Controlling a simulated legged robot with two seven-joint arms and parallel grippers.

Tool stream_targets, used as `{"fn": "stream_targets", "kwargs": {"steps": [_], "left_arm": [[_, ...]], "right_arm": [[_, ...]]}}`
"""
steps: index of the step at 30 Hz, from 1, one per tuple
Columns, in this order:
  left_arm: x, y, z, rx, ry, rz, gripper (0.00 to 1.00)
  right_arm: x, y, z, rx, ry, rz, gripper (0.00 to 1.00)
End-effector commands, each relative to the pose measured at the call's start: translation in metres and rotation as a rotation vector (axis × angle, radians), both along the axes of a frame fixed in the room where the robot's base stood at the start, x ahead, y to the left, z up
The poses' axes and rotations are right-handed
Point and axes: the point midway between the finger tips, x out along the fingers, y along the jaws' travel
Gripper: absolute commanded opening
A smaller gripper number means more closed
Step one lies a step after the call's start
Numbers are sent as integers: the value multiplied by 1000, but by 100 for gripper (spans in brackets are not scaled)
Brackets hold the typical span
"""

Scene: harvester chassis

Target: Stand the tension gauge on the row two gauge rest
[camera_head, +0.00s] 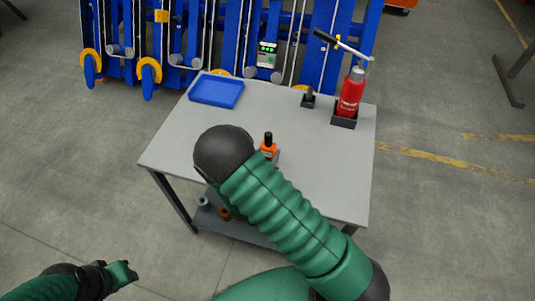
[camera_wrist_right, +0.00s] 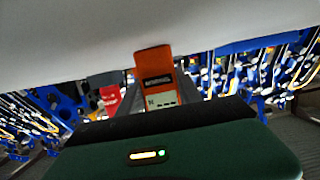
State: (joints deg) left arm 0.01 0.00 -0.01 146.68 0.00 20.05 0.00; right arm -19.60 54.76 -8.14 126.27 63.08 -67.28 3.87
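The tension gauge (camera_head: 268,147) is a small orange device with a black top, on the near middle of the grey table, partly behind my right arm. In the right wrist view the gauge (camera_wrist_right: 154,72) shows its orange body, a dark label and a pale panel. The dark parts of my right gripper (camera_wrist_right: 158,99) are close around the gauge; whether they press on it is unclear. My left gripper (camera_head: 124,271) is low at the left, away from the table. I cannot make out which thing is the row two rest.
A blue tray (camera_head: 216,91) lies at the table's back left. A red bottle (camera_head: 350,93) with a handled top stands in a black holder at the back right, beside a small black block (camera_head: 308,100). Blue racks (camera_head: 225,38) stand behind the table. The table's right front is clear.

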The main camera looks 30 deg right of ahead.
Motion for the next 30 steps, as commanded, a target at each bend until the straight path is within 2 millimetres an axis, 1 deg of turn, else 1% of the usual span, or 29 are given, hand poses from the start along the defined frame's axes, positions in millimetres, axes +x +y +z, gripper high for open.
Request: {"fn": "stream_targets", "kwargs": {"steps": [1,8,13,30], "left_arm": [[0,0,0,0,0,0,36],[0,0,0,0,0,0,36],[0,0,6,0,0,0,36],[0,0,54,0,0,0,36]], "right_arm": [[0,0,0,1,1,0,30],[0,0,-1,1,2,-1,0],[0,0,6,1,1,-1,0],[0,0,61,-1,-1,0,0]]}}
